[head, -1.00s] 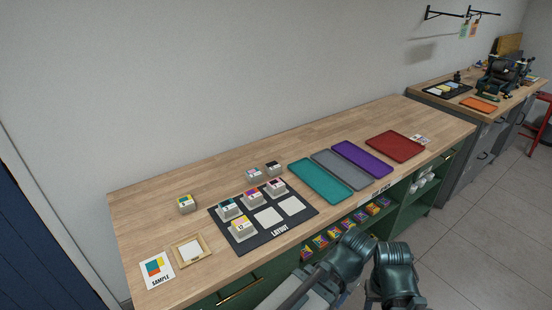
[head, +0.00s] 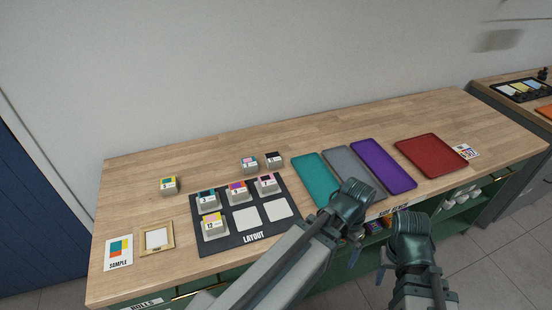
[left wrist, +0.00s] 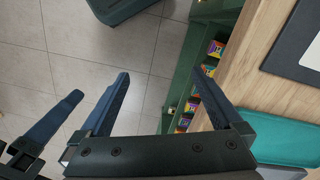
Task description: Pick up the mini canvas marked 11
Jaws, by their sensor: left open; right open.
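Several small block-like mini canvases stand on the wooden counter. One with a yellow and teal top (head: 168,184) is alone at the left. A pink and teal one (head: 249,164) and a dark-topped one (head: 273,160) stand behind the black layout mat (head: 208,246). On the mat are canvases that seem marked 3 (head: 207,199), 9 (head: 239,190) and 12 (head: 213,226), and a pink-topped one (head: 267,183). I cannot make out an 11. My left gripper (head: 352,203) is in front of the trays, right of the canvases; the left wrist view shows its open, empty jaws (left wrist: 161,75). My right gripper (head: 412,232) is open.
Teal (head: 313,178), grey (head: 347,163), purple (head: 382,164) and red (head: 430,154) trays lie empty to the right. A sample card (head: 119,252) and small frame (head: 155,238) are at front left. Shelves below hold colourful items. Bare counter lies around the loose canvases.

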